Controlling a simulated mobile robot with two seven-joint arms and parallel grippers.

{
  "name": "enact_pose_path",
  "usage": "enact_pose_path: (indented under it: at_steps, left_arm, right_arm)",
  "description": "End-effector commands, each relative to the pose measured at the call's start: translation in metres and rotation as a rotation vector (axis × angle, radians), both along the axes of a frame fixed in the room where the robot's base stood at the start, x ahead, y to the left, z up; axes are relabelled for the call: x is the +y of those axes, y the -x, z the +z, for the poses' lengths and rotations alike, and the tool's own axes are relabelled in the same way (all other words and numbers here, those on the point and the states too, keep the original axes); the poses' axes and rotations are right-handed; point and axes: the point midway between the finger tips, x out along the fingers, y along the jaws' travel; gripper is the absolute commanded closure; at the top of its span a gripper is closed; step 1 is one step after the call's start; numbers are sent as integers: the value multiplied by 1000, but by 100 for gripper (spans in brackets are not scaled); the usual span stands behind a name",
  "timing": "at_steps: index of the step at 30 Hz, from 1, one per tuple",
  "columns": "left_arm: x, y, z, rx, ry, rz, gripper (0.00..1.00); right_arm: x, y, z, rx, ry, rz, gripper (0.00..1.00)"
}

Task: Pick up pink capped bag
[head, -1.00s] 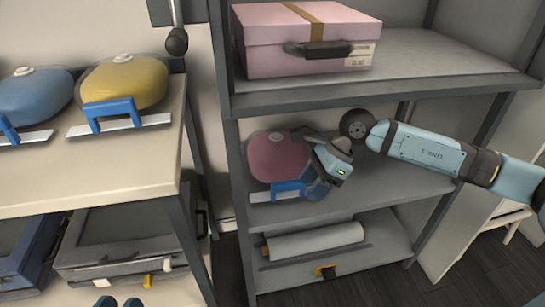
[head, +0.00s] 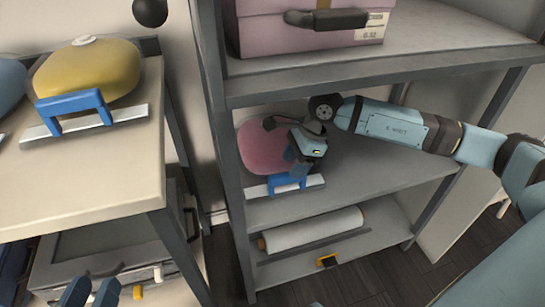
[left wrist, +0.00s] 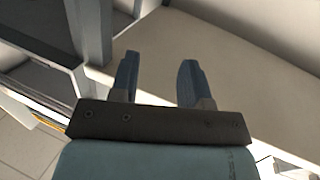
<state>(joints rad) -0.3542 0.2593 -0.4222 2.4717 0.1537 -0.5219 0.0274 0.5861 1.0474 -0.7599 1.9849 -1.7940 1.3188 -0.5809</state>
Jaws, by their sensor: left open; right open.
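The pink bag (head: 261,150) sits on the middle shelf of the grey rack, with a blue handle (head: 287,182) and a white strip at its front. Its top is partly hidden by my right gripper, so I cannot see a cap. My right gripper (head: 293,166) is open, reaching in from the right at the bag's front right side, just above the blue handle. I cannot tell whether it touches the bag. My left gripper (head: 90,292) is open and empty at the bottom left; its two fingers (left wrist: 158,78) show apart in the left wrist view.
A pink box (head: 290,30) stands on the rack's upper shelf, above my right arm. A white roll (head: 312,230) lies on the lower shelf. A yellow bag (head: 88,70) with a blue handle stands on the left table (head: 90,190). The middle shelf is clear right of the bag.

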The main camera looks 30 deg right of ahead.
Motion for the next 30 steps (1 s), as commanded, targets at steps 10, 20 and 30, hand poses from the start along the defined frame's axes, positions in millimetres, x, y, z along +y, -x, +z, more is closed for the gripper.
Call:
enact_pose_path:
  at_steps: [10, 20, 30]
  left_arm:
    - [7, -12, -2, -146, -84, 7, 57]
    - [9, -15, 6, -182, -105, 5, 57]
    - [8, -13, 4, -173, -98, 7, 57]
  right_arm:
    - [17, 2, -44, 2, -2, 0, 47]
    - [19, 1, -46, 0, 0, 0, 58]
    - [19, 0, -45, -2, 0, 0, 100]
